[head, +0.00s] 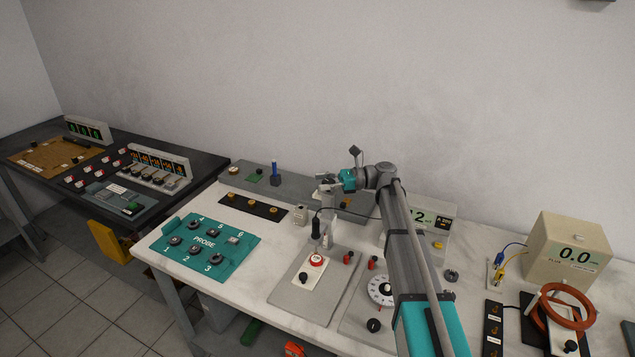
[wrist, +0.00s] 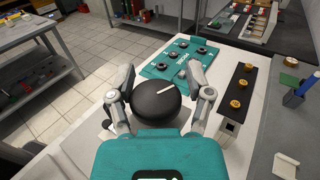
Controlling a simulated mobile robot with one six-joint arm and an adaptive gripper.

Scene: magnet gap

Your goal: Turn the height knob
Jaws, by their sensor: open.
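The height knob (wrist: 157,101) is a large round black knob with a white pointer line. In the wrist view it sits between the two fingers of my gripper (wrist: 161,84). The fingers stand apart, one on each side of the knob; I cannot tell whether either touches it. In the head view my gripper (head: 327,185) is above the back part of the white bench, at the end of my arm.
A teal PROBE board (head: 207,262) with several black sockets lies left on the white bench. A black strip with brass knobs (head: 254,206) is behind it. A grey panel (head: 287,300) with a red dial stands in front. A beige meter (head: 573,250) reads 0.0 at right.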

